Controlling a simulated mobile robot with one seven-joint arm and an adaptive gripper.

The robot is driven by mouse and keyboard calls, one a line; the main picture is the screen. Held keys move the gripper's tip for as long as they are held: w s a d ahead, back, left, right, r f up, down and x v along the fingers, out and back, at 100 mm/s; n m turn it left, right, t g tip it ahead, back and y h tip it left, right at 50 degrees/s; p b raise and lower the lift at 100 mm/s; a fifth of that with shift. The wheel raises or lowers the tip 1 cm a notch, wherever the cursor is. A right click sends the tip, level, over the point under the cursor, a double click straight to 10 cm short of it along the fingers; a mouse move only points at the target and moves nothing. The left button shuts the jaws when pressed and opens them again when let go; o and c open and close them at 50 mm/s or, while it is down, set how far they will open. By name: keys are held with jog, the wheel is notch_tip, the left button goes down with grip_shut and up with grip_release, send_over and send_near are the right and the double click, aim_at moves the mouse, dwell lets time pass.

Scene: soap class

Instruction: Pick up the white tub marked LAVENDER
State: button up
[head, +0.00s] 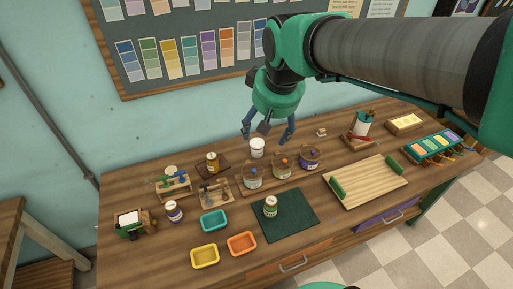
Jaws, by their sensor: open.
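A plain white tub (257,148) stands upright at the back of the wooden table, behind the glass jars. No marking can be read on it at this size. A white-lidded tub with a bluish-purple label (174,211) stands at the left, and another with a green and yellow label (270,207) stands on the dark green mat (290,222); their lettering is also too small to read. My gripper (267,134) points down with its fingers apart, close to the plain white tub in the picture. Nothing shows between the fingers, and I cannot tell how high above the tub they are.
Glass jars with coloured contents (282,169) stand close in front of the white tub. A small amber jar (212,163) is to its left. Teal (214,220), yellow (205,256) and orange (242,243) trays lie in front. A wooden tray with green handles (368,182) is at the right.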

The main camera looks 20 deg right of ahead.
jog(key=w+d+f+g+p, duration=0.1)
jog(key=w+d+f, duration=0.15)
jog(key=w, duration=0.95)
jog(key=n+g+p, duration=0.2)
jog(key=g+p, duration=0.1)
jog(key=p, duration=0.1)
send_over(258, 143)
notch_tip(258, 143, down, 33)
jog(key=shift+w+a, duration=0.1)
jog(key=shift+w, duration=0.05)
jog(key=shift+f, duration=0.35)
jog(key=shift+f, duration=4.3)
jog(key=shift+w+f, duration=0.15)
jog(key=shift+f, duration=2.45)
